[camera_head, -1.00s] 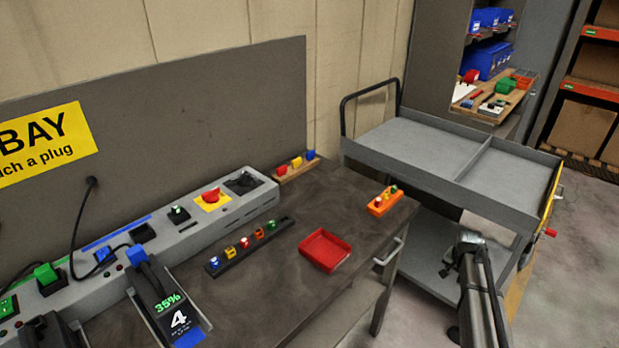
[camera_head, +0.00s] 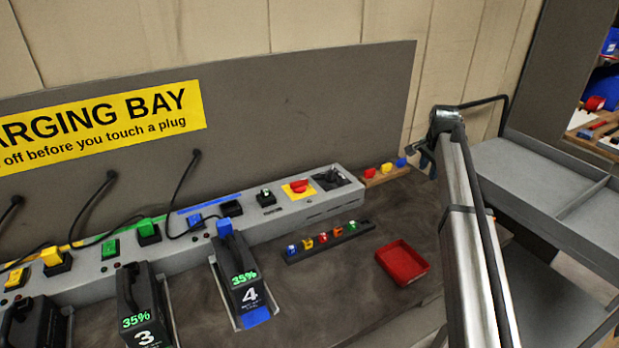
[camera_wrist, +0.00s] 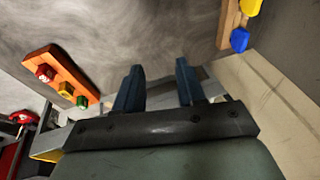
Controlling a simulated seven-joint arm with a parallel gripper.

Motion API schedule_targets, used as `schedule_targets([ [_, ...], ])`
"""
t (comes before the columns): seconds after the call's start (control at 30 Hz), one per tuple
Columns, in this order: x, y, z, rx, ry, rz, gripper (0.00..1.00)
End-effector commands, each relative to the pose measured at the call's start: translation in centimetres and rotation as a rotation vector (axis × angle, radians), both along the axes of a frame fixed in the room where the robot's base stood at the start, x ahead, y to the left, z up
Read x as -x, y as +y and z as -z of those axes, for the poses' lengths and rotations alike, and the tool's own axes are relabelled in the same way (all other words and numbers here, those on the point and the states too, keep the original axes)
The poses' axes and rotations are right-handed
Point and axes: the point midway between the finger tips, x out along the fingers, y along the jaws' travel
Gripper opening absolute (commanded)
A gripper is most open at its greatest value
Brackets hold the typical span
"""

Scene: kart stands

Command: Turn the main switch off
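The main switch, a red rotary knob on a yellow plate (camera_head: 297,189), sits near the right end of the long grey charging console in the head view. Its exact handle angle is too small to tell. My gripper (camera_head: 425,160) is raised over the right end of the bench, to the right of the switch and well apart from it. In the wrist view my gripper (camera_wrist: 159,82) has its two dark fingers apart with nothing between them. The switch does not show in the wrist view.
A black device (camera_head: 332,179) sits right of the switch. Battery 4 (camera_head: 242,278) stands before the console. A peg strip (camera_head: 328,242) and red tray (camera_head: 402,263) lie on the bench. An orange peg block (camera_wrist: 62,78) shows in the wrist view.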

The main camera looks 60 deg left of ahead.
Motion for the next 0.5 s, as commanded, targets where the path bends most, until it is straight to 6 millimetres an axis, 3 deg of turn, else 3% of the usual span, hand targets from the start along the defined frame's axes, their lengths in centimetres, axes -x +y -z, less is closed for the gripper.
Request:
schedule_targets([
  [0.03, 2.5, 2.3, -0.9, 0.008, 0.020, -0.010, 0.39],
  [0.2, 11.1, 7.9, -3.8, 0.048, 0.092, -0.018, 0.39],
  [0.5, 26.9, 14.7, -9.0, 0.141, 0.191, -0.033, 0.39],
])
